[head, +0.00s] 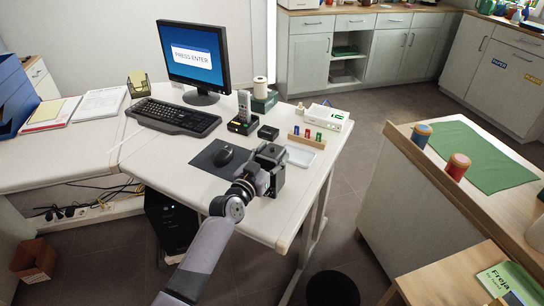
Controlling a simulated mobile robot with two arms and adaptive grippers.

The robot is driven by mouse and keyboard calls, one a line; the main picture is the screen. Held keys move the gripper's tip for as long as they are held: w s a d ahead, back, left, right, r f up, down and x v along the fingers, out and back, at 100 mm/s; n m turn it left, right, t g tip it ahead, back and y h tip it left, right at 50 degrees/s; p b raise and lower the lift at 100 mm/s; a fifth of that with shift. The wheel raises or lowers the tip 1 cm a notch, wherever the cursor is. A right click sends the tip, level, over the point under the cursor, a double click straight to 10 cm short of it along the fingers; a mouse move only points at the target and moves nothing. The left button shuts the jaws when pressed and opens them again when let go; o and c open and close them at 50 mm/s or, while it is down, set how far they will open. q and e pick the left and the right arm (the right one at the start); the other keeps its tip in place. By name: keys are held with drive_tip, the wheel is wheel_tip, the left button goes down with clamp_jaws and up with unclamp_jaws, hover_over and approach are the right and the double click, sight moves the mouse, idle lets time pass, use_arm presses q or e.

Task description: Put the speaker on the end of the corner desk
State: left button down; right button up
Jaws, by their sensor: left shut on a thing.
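The corner desk (230,208) is white and runs from the left to an end near the middle of the view. My left gripper (268,157) reaches over this end, to the right of the mouse pad. It is shut on a dark boxy thing, which looks like the speaker (279,179). The gripper's dark fingers cover part of it. It is at or just above the desk top; I cannot tell whether it touches. My right gripper is not in view.
A mouse (223,156) on a dark pad, a small black box (268,132), a phone (244,108), a white tray (299,156) and a rack with coloured items (308,138) surround the gripper. The desk's front right part is clear. A wooden-topped counter (460,190) stands across a floor gap.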

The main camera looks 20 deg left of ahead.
use_arm(q)
drive_tip(key=shift+r, duration=0.25)
drive_tip(key=c, duration=0.6)
unclamp_jaws()
drive_tip(key=shift+f, duration=0.2)
drive_tip(key=shift+c, duration=0.2)
drive_tip(key=s+a, duration=0.2)
drive_tip(key=s, duration=1)
drive_tip(key=shift+a, duration=0.15)
